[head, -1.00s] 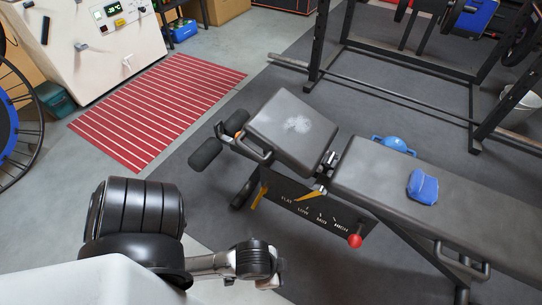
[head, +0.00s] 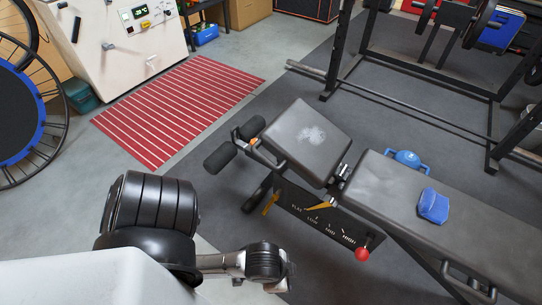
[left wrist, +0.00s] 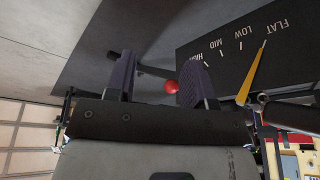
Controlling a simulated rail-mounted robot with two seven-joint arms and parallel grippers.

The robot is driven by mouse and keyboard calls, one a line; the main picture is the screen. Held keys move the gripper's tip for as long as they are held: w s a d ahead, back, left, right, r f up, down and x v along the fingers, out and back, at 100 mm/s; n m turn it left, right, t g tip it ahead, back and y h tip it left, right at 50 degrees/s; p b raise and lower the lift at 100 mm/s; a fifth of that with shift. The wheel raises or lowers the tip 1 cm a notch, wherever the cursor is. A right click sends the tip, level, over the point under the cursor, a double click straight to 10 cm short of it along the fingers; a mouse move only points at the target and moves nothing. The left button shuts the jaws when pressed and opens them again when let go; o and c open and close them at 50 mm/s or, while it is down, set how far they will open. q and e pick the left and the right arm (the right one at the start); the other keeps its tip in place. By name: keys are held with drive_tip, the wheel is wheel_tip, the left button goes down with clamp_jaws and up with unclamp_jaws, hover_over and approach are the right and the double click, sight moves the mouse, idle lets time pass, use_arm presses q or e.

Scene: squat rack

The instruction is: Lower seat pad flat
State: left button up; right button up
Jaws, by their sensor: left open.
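The grey seat pad (head: 310,140) has a white worn patch and appears tilted, its roller end higher than the long pad (head: 455,190). On its side, a black dial plate (head: 300,217) has marks from FLAT to HIGH; the plate also shows upside down in the left wrist view (left wrist: 220,72). A yellow pointer (left wrist: 252,75) points near FLAT. A red ball knob (head: 362,254) sits below the plate's right end. My left gripper (left wrist: 160,82) is open and empty, with the red knob (left wrist: 171,87) seen beyond and between its fingers. My right gripper is out of view.
Foam rollers (head: 222,158) stick out left of the seat. A black rack (head: 420,75) with a barbell stands behind. The red striped mat (head: 180,110) is clear.

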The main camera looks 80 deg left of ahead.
use_arm(q)
wheel_tip(320, 180, up, 8)
drive_tip(key=w+p, duration=0.1)
drive_tip(key=p, duration=0.5)
drive_tip(key=m+y+p, duration=0.5)
drive_tip(key=y+p, duration=0.5)
drive_tip(key=y, duration=0.8)
approach(264, 162)
drive_tip(key=a+b, duration=0.1)
drive_tip(key=a, duration=0.2)
drive_tip(key=w+a+b, duration=0.1)
drive_tip(key=a, duration=0.2)
drive_tip(key=w+a+b, duration=0.1)
drive_tip(key=a, duration=0.3)
drive_tip(key=shift+a+b, duration=0.1)
drive_tip(key=shift+b, duration=0.2)
drive_tip(key=shift+a, duration=0.4)
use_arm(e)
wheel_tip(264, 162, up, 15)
